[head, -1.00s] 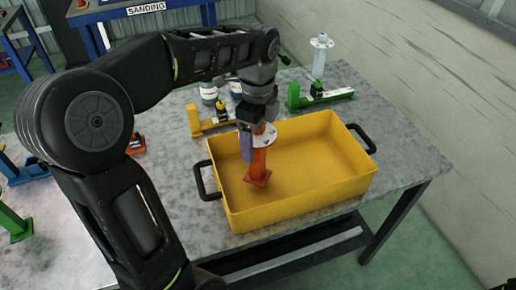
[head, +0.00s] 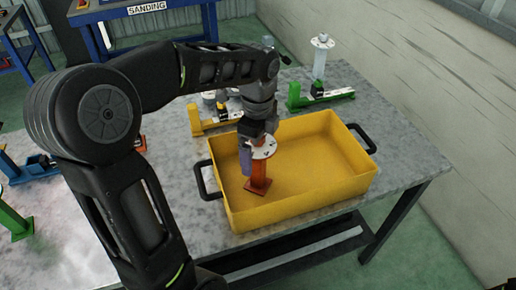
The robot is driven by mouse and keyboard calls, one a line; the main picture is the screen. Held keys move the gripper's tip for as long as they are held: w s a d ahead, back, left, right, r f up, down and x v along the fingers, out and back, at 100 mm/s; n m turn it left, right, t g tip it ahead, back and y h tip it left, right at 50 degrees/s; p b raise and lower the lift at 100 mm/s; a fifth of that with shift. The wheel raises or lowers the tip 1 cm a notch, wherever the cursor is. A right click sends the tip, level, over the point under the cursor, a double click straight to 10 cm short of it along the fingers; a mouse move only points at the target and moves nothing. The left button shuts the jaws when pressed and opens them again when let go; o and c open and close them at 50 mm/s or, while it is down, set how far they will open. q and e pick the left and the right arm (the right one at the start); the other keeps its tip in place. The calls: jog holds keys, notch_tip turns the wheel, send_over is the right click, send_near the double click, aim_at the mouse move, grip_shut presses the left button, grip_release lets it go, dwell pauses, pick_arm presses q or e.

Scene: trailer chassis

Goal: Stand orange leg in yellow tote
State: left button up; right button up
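The yellow tote (head: 330,203) stands on the grey table with a black handle at each end. The orange leg (head: 260,176) is inside its left part, upright, with its round pale flange (head: 262,148) at the top and its foot at or close to the tote floor. My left gripper (head: 248,155) is at the leg's upper part, on its left side below the wrist. The fingers are mostly hidden, so their grip on the leg does not show clearly. My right gripper is out of view.
A yellow stand (head: 208,124) and a green stand (head: 315,98) with a pale upright post lie behind the tote. Blue (head: 25,170) and green (head: 14,220) parts are at the left. The tote's right half is empty.

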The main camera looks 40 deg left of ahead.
pick_arm(q)
jog(key=shift+r, duration=0.1)
jog(key=shift+r, duration=0.2)
notch_tip(320, 180, up, 5)
jog(key=shift+w+r, duration=0.1)
notch_tip(320, 180, up, 6)
jog(key=p, duration=0.2)
jog(key=shift+f+p, duration=0.2)
jog(key=shift+p, duration=0.1)
jog(key=shift+r+p, duration=0.55)
jog(key=shift+f, duration=0.15)
